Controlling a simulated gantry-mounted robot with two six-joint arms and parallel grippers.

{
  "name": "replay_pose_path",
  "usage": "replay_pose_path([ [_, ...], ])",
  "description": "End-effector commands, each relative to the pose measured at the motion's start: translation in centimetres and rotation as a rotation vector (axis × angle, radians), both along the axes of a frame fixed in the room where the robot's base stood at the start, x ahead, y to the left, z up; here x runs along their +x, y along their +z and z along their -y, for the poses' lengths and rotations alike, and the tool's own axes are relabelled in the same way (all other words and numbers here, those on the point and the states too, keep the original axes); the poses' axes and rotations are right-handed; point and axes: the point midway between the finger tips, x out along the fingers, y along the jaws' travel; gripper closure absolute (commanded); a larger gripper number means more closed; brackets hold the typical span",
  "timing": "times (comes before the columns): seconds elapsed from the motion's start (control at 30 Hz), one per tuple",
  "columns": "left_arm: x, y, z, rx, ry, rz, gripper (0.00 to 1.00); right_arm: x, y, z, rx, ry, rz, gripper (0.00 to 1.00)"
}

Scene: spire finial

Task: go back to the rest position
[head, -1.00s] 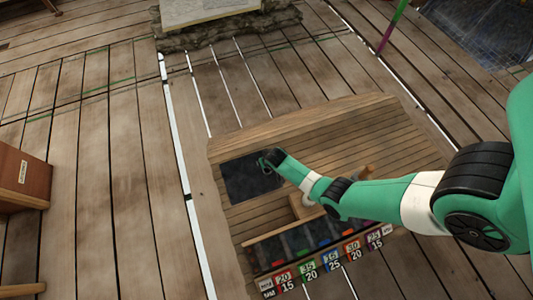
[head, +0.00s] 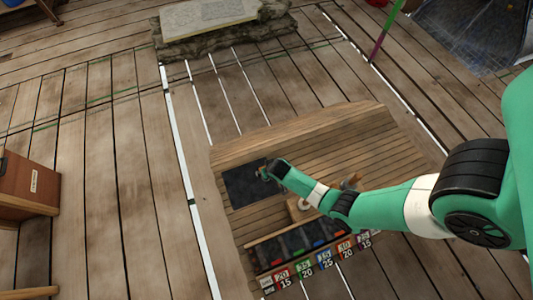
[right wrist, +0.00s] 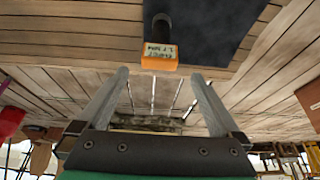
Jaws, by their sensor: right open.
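My right gripper (head: 263,172) is at the end of the green arm, over the right part of a dark mat (head: 240,189) on the wooden workbench (head: 300,135). In the right wrist view, its two grey fingers (right wrist: 160,76) are spread wide with nothing between them. An orange block with dark lettering (right wrist: 159,57) and a black cylinder (right wrist: 161,27) behind it show beyond the fingertips, against the dark mat (right wrist: 215,30). The gripper looks clear of them. My left gripper is not in view.
A tray of coloured pieces (head: 300,238) with numbered labels runs along the bench's near edge. A light wooden piece (head: 298,208) sits partly behind my right arm. A brown box (head: 28,185) stands at the left. The plank floor (head: 115,200) between is clear.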

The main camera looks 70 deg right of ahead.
Motion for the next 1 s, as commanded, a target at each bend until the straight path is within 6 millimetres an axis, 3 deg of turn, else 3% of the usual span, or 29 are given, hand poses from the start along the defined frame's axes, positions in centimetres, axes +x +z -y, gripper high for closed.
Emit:
replay_pose_path([
  [0.03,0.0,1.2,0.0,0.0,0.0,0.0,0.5,-0.2,1.1,-0.2,0.0,0.001,-0.001,0.0],
  [0.1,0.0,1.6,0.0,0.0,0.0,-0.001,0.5,-0.4,1.4,-0.4,0.0,0.0,-0.002,0.0],
  [0.57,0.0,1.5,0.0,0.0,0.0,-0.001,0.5,-0.5,1.4,-0.5,0.0,0.0,0.0,0.0],
  [0.67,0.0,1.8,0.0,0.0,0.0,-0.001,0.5,0.5,2.0,-1.0,-0.004,0.021,0.01,0.0],
  [0.77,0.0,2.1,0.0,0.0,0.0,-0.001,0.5,4.0,4.5,-1.3,-0.021,0.058,0.063,0.0],
  [0.83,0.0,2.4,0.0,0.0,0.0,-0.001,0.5,7.8,7.6,-1.5,-0.043,0.087,0.137,0.0],
  [0.97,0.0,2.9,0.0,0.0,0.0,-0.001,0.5,15.5,16.1,-2.5,-0.082,0.141,0.328,0.0],
  [1.0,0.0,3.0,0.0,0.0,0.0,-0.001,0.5,17.6,19.0,-3.0,-0.091,0.157,0.391,0.0],
])
